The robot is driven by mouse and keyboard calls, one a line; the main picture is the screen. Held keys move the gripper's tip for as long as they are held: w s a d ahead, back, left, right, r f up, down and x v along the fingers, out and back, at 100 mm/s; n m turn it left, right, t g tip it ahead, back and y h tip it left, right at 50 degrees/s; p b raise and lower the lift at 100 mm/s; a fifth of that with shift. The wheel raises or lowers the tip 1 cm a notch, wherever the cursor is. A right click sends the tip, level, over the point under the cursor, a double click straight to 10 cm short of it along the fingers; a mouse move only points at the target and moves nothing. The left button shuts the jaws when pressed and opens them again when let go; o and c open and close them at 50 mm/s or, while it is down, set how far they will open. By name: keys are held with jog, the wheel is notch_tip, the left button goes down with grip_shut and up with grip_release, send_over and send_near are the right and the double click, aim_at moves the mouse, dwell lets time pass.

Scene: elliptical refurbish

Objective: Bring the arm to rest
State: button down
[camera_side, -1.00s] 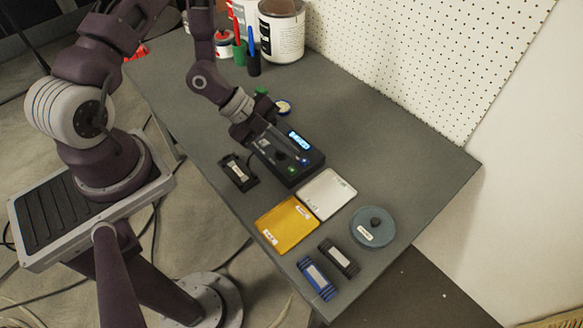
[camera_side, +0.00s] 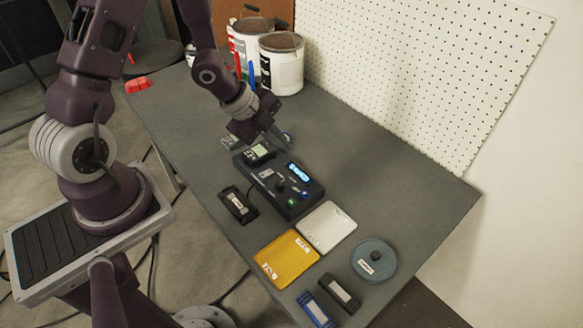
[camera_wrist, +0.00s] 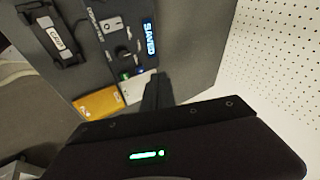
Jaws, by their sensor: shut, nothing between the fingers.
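My gripper (camera_side: 275,138) is above the table, beyond the far end of a black control box (camera_side: 283,190) with a lit blue display, a knob and a green button. The gripper is shut and holds nothing; its body also fills the lower part of the wrist view, with dark fingers (camera_wrist: 158,92). The box also shows in the wrist view (camera_wrist: 125,45), where its display seems to read "SAVED". A small device with a grey screen (camera_side: 257,152) sits at the box's far left end. My arm reaches over the table from the left.
A black holder (camera_side: 238,205) lies left of the box. Paint cans (camera_side: 282,65) and a pegboard (camera_side: 420,70) stand behind. The right table side is clear.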

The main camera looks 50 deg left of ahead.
jog(key=s+a+r+n+y, duration=0.2)
jog(key=r+n+y, duration=0.15)
jog(key=r, duration=0.45)
jog(key=s+a+r+n+y, duration=0.2)
jog(key=r+n, duration=0.3)
jog(key=r, duration=0.4)
jog(key=s+d+r+n+h, duration=0.1)
jog(key=s+d+r+n, duration=0.2)
jog(key=s, duration=0.5)
jog(key=s+d+r+n+h, duration=0.1)
jog(key=s+d+r+n, duration=0.3)
jog(key=s, duration=0.4)
jog(key=shift+s+d+r+n, duration=0.15)
jog(key=shift+d+r+n, duration=0.15)
jog(key=shift+n, duration=0.55)
